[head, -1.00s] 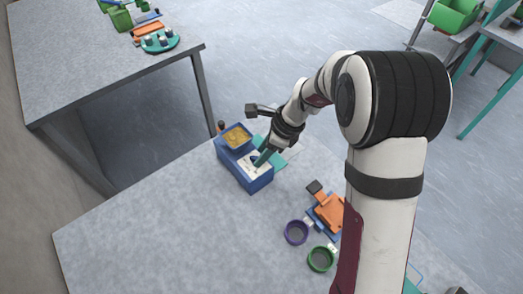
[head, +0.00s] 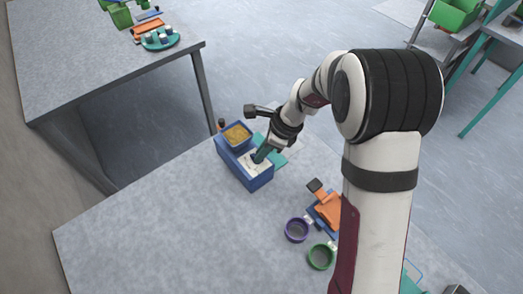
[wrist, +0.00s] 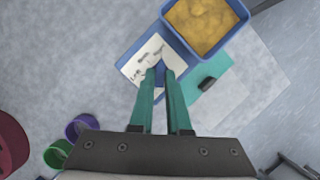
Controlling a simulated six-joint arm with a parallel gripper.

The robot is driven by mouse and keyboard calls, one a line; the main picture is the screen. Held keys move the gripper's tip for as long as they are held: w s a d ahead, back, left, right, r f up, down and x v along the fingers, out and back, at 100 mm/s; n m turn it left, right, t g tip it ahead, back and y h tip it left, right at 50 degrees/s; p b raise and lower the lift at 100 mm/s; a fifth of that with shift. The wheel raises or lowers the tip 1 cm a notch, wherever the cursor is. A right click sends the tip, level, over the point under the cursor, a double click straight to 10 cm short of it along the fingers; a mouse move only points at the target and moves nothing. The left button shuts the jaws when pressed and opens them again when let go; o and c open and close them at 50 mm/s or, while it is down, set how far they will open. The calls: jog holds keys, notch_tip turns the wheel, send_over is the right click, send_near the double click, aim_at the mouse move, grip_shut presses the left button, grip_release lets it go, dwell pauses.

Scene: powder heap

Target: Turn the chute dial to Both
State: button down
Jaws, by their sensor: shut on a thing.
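The chute box (head: 247,178) is blue and stands near the table's far edge; it also shows in the wrist view (wrist: 126,50). A white panel with small dark labels (wrist: 136,72) is on its top; the labels are too blurred to read surely. My gripper (head: 259,157) points down onto this panel. In the wrist view its teal fingers (wrist: 160,72) are closed around the dial (wrist: 160,74), a small blue part seen between them. The fingers hide most of the dial, so I cannot tell which label it points to.
A blue hopper of yellow powder (head: 237,135) adjoins the panel. A teal plate with a black block (wrist: 207,84) lies beside the box. A purple cup (head: 297,230), a green cup (head: 321,257) and an orange tool (head: 328,210) are nearer. The table's left part is clear.

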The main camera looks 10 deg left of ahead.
jog(key=shift+n, duration=0.3)
jog(key=n, duration=0.1)
jog(key=n+g, duration=0.1)
jog(key=n, duration=0.1)
jog(key=n+g, duration=0.1)
jog(key=shift+w, duration=0.3)
jog(key=shift+w+a+n+g+h, duration=0.1)
jog(key=shift+n+g+h, duration=0.25)
jog(key=shift+n, duration=0.9)
jog(key=shift+w+n+g+h, duration=0.1)
jog(key=shift+n+g+h, duration=0.25)
jog(key=shift+n, duration=0.9)
jog(key=c, duration=0.9)
grip_release()
jog(key=shift+r, duration=0.1)
